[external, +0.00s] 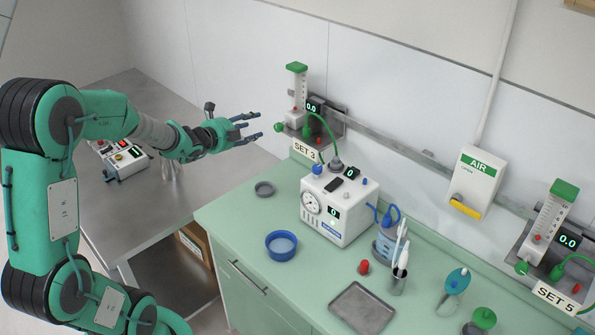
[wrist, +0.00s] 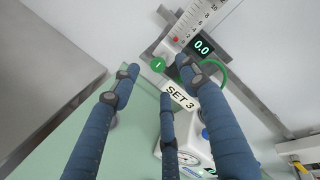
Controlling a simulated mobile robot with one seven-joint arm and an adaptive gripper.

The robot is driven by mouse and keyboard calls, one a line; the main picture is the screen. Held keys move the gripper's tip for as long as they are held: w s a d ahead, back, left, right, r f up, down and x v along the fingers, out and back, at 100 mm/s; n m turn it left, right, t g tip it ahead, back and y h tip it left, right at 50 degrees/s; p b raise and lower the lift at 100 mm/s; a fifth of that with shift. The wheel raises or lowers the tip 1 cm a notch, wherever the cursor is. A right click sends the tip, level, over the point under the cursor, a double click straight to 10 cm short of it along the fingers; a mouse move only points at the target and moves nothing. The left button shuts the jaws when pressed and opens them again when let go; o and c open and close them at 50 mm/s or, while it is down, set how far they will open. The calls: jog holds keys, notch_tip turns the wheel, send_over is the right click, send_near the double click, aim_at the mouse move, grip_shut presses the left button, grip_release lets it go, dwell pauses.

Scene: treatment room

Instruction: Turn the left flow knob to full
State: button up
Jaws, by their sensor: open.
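The left flow meter (external: 296,88) is on the wall rail, with a green top, a scale tube and a display (external: 313,107) reading 0.0. Its green flow knob (external: 280,127) sticks out at the lower left, above a "SET 3" label (external: 304,150). The wrist view shows the round green knob (wrist: 158,64) with a white mark, and the label (wrist: 180,96). My gripper (external: 256,126) is open and empty, its fingers pointing at the knob from the left, apparently short of it. In the wrist view the fingertips (wrist: 161,80) spread around the knob's picture; contact cannot be told.
A white machine (external: 340,212) with a gauge stands on the green counter below the meter. A blue bowl (external: 281,244), a tray (external: 362,308) and cups are nearby. A second flow meter (external: 551,222), "SET 5", is at the right. A steel table (external: 100,215) is at the left.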

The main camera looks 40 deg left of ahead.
aim_at(276, 128)
jog(key=s+a+f+m+t+h+p, duration=0.2)
jog(key=f+m+h, duration=0.3)
jog(key=m, duration=0.5)
jog(key=shift+s+a+f+t, duration=0.35)
jog(key=shift+a+f+t, duration=0.35)
jog(key=shift+f, duration=0.25)
jog(key=shift+w, duration=0.1)
jog(key=w, duration=0.4)
jog(key=w+d, duration=0.1)
jog(key=w, duration=0.4)
jog(key=w+d, duration=0.1)
jog(key=w, duration=0.3)
jog(key=shift+w, duration=0.3)
jog(key=shift+a, duration=0.1)
grip_shut()
jog(key=shift+b, duration=0.3)
